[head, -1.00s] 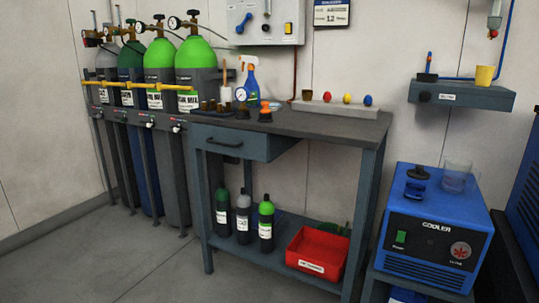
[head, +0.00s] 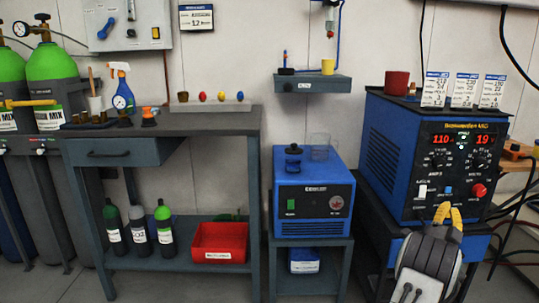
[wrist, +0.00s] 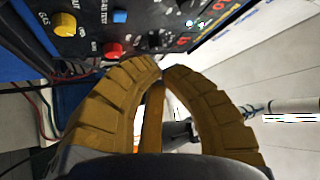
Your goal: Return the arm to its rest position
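My gripper (head: 448,212) is at the right of the head view, in front of the blue welding machine (head: 430,160). Its two yellow fingers point up and stand close together. In the wrist view the ribbed fingers of my gripper (wrist: 162,72) curve in and meet at the tips, with nothing seen held between them. Part of the machine's dark panel with its knobs (wrist: 113,50) shows beyond the fingertips there. The gripper is near the panel; I cannot tell the exact gap.
A blue cooler (head: 312,195) stands on a low stand left of the welding machine. A grey workbench (head: 215,122) with a red bin (head: 219,240) below is farther left, beside green-topped gas cylinders (head: 50,80). Cables (head: 515,215) hang at the right. Floor at lower left is clear.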

